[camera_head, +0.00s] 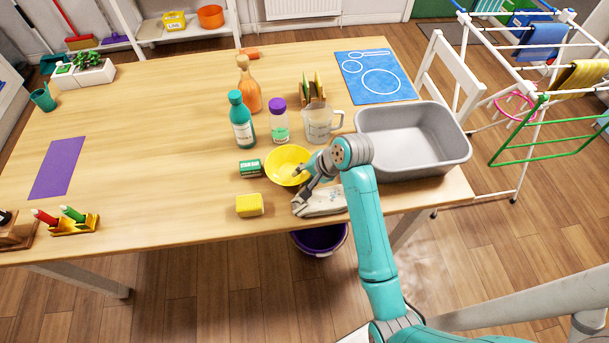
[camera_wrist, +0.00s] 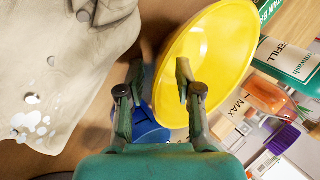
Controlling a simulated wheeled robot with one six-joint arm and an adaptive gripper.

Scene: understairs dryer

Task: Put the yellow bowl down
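The yellow bowl (camera_head: 283,162) sits upright near the front edge of the wooden table, apparently resting on it. In the wrist view the bowl (camera_wrist: 222,45) fills the upper middle. My gripper (camera_head: 298,189) is at the bowl's near right side with its fingers spread. In the wrist view my gripper (camera_wrist: 160,68) has one finger over the bowl's inside and the other outside the rim, with a gap between that outer finger and the bowl. The bowl's underside is hidden.
A yellow block (camera_head: 249,205) and green box (camera_head: 250,168) are left. A jug (camera_head: 318,124), bottles (camera_head: 242,125) and grey basin (camera_head: 415,165) stand close by. A blue piece (camera_wrist: 150,128) shows between my fingers.

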